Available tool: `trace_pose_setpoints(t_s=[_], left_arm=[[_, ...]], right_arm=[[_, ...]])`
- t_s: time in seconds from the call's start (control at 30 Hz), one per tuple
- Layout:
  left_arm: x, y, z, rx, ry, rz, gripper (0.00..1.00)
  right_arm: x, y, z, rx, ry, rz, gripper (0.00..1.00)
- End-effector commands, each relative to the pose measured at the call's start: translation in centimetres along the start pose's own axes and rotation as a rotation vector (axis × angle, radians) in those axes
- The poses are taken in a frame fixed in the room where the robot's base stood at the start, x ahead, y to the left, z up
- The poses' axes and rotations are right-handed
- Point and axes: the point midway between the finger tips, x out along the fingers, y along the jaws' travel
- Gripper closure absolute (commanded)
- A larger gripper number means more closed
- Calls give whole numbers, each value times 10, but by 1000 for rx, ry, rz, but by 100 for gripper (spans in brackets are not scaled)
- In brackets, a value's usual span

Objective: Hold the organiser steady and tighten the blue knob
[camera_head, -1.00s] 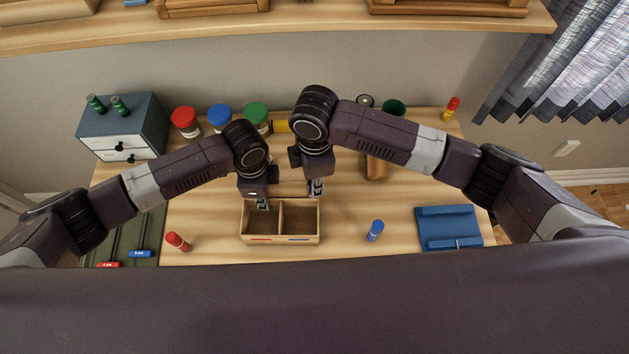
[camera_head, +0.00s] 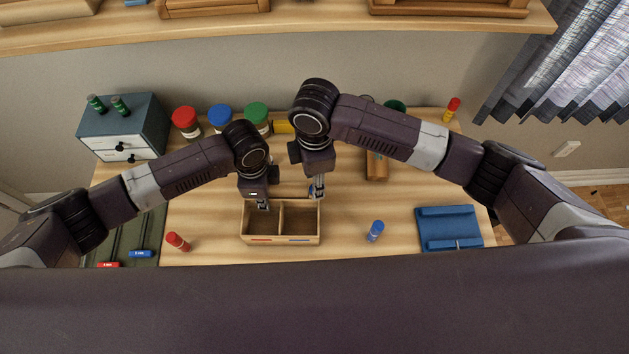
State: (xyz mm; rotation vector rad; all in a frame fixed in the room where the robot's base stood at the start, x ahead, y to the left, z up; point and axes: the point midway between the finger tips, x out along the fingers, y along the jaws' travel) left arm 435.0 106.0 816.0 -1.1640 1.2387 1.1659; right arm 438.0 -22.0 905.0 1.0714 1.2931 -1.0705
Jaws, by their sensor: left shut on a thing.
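The organiser (camera_head: 309,240) is a light wooden box with two compartments, near the desk's front edge. My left gripper (camera_head: 263,205) reaches down to its left compartment and is shut on the organiser's back wall, as far as the small view shows. My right gripper (camera_head: 318,192) points down at the organiser's back right corner; its fingertips are too small to tell open from shut or whether they touch. A small upright blue-topped piece (camera_head: 375,231) stands apart on the desk to the right of the organiser. I cannot tell whether it is the blue knob.
A red-topped piece (camera_head: 177,241) stands left of the organiser. Jars with red (camera_head: 184,117), blue (camera_head: 220,113) and green (camera_head: 256,112) lids line the back. A drawer box (camera_head: 122,128) is back left, a blue tray (camera_head: 448,222) right. Desk around the blue-topped piece is clear.

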Motion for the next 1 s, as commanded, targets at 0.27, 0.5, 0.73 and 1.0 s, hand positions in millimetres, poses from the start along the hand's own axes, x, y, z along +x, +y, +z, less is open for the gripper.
trace_pose_setpoints(t_s=[0.27,0.5,0.73,1.0], left_arm=[[-1,-1,0,0,2,-2,100],[-1,-1,0,0,1,-2,100],[-1,-1,0,0,1,-2,100],[-1,-1,0,0,1,-2,100]], right_arm=[[-61,2,0,-2,1,7,65],[-96,1,0,-1,0,2,65],[-105,0,0,-1,0,1,65],[-105,0,0,-1,0,1,65]])
